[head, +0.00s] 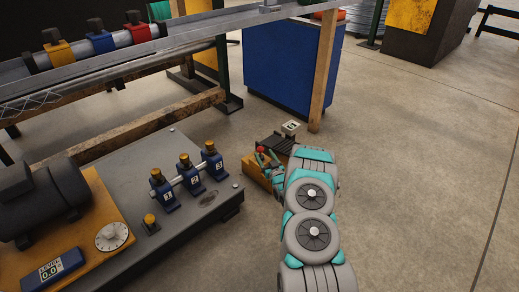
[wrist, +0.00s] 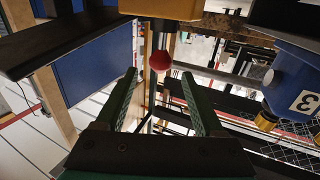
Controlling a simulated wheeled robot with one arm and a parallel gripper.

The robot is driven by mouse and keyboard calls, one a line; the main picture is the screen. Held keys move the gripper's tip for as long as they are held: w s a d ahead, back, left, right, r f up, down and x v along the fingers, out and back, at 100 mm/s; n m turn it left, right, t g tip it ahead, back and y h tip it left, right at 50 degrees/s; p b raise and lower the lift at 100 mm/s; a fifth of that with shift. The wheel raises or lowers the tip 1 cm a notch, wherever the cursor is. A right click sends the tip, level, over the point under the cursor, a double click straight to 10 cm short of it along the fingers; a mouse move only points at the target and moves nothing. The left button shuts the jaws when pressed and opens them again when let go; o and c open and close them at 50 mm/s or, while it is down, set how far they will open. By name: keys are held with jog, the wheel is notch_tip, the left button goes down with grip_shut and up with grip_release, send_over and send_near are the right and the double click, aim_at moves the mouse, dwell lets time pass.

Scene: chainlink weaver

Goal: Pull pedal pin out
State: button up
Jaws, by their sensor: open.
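The pedal pin shows in the wrist view as a red ball knob (wrist: 160,61) on a thin rod at a yellow block (wrist: 160,8). In the head view, a small red spot (head: 263,150) shows at the yellow pedal housing (head: 254,172), beside a dark ridged pedal (head: 275,143). My gripper (wrist: 160,75) is open, its two green fingers on either side of the knob's line. The knob appears centred just beyond the fingertips, with no finger touching it. In the head view my gripper (head: 268,163) is at the pedal, partly hidden by my arm.
Blue numbered blocks with yellow caps (head: 189,174) stand on the grey machine base (head: 130,160) at left. A wooden post (head: 324,70) and blue cabinet (head: 285,60) stand behind the pedal. A small sign (head: 290,127) is beside it.

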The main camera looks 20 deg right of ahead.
aim_at(261, 150)
jog(key=shift+w+d+b, duration=0.1)
jog(key=shift+w+b, duration=0.2)
jog(key=shift+w, duration=2.4)
jog(key=shift+c, duration=0.2)
grip_shut()
